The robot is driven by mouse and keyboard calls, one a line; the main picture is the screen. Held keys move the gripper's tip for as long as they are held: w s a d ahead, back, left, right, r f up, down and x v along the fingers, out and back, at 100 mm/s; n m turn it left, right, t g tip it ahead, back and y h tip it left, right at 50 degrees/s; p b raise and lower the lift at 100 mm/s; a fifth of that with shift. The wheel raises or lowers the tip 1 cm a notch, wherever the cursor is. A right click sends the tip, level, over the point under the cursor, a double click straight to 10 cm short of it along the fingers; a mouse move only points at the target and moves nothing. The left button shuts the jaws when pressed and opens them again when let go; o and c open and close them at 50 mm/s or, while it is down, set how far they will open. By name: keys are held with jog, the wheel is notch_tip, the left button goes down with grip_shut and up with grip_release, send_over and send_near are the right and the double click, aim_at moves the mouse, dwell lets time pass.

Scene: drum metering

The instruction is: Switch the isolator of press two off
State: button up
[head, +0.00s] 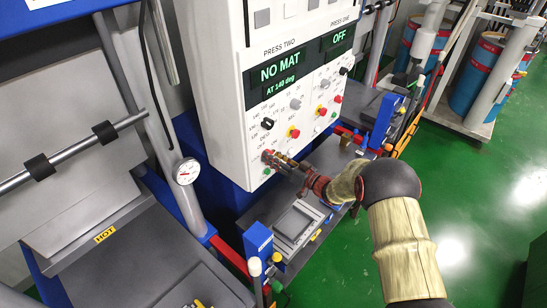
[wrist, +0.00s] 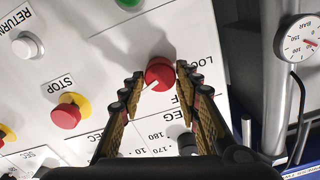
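A red rotary knob (wrist: 160,73) sits on the white control panel in the wrist view, with a partly covered label beginning "LOC" beside it and the letters "FF" below that. A pale mark shows on the knob's lower left edge. My gripper (wrist: 158,79) is open, with one fingertip on each side of the knob; contact cannot be told. In the head view my gripper (head: 272,156) is at the lower left of the control panel (head: 221,100), under the PRESS TWO display (head: 277,75), which reads "NO MAT, AT 140 deg". It mostly hides the knob there.
A red STOP button (wrist: 66,113) on a yellow collar, a white RETURN button (wrist: 28,45) and a green button (wrist: 129,2) are near the knob. A pressure gauge (wrist: 300,40) stands beside the panel. Green floor (head: 360,250) lies open right of the press.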

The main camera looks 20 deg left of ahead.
jog(key=c, duration=0.6)
jog(key=shift+c, duration=0.6)
jog(key=shift+f+n+b, duration=0.1)
jog(key=shift+n+b, duration=0.2)
jog(key=shift+b, duration=0.4)
jog(key=n+b, duration=0.5)
jog(key=b, duration=0.2)
jog(key=n+b, duration=0.6)
jog(key=b, duration=0.2)
jog(key=n+b, duration=0.5)
jog(key=b, duration=0.3)
jog(key=shift+s+a+f+n, duration=0.1)
jog(key=shift+s+f+n, duration=0.1)
jog(key=shift+s+n, duration=0.15)
jog(key=shift+n+b, duration=0.35)
jog(key=o, duration=1.2)
jog(key=shift+r, duration=0.1)
jog(key=shift+c, duration=0.2)
